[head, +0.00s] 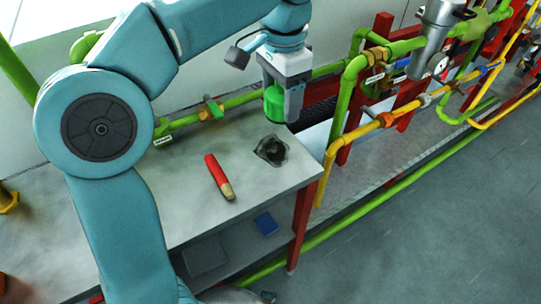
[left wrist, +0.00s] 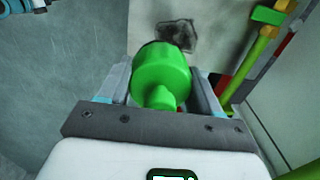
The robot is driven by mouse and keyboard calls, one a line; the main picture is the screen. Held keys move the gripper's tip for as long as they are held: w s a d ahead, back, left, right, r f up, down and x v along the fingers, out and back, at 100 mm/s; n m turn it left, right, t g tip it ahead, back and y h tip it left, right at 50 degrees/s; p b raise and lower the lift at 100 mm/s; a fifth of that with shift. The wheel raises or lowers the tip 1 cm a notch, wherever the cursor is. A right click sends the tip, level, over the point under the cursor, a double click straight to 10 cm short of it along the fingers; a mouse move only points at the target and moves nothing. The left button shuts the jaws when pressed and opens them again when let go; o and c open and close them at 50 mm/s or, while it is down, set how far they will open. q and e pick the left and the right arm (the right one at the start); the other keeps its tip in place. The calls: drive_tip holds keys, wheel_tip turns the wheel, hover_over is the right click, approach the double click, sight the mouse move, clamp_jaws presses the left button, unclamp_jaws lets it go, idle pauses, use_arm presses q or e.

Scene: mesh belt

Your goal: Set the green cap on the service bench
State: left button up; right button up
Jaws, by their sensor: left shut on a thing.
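The green cap (left wrist: 160,75) is held between the two fingers of my left gripper (left wrist: 163,92) in the left wrist view. In the head view the cap (head: 273,104) shows at the end of my left gripper (head: 283,100), above the back right part of the service bench (head: 190,170). The gripper is shut on it. The cap looks apart from the bench top, though the exact gap is hard to tell. My right gripper does not show.
A red stick-like tool with a tan end (head: 219,177) lies on the bench. A dark crumpled patch (head: 271,150) lies near its right edge. Green pipe (head: 344,105) and yellow pipe (head: 350,137) run right of the bench. A blue item (head: 266,224) sits on the lower shelf.

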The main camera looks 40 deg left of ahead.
use_arm(q)
wheel_tip(320, 180, down, 15)
drive_tip(key=b, duration=0.3)
drive_tip(key=shift+f+b, duration=0.15)
drive_tip(key=shift+b, duration=0.2)
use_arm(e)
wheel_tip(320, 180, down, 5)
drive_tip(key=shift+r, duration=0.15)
use_arm(q)
drive_tip(key=shift+w+f, duration=0.1)
drive_tip(key=shift+f, duration=0.1)
drive_tip(key=o, duration=1.1)
drive_tip(key=shift+c, duration=0.2)
drive_tip(key=shift+r, duration=0.15)
wheel_tip(320, 180, up, 12)
drive_tip(key=p, duration=0.3)
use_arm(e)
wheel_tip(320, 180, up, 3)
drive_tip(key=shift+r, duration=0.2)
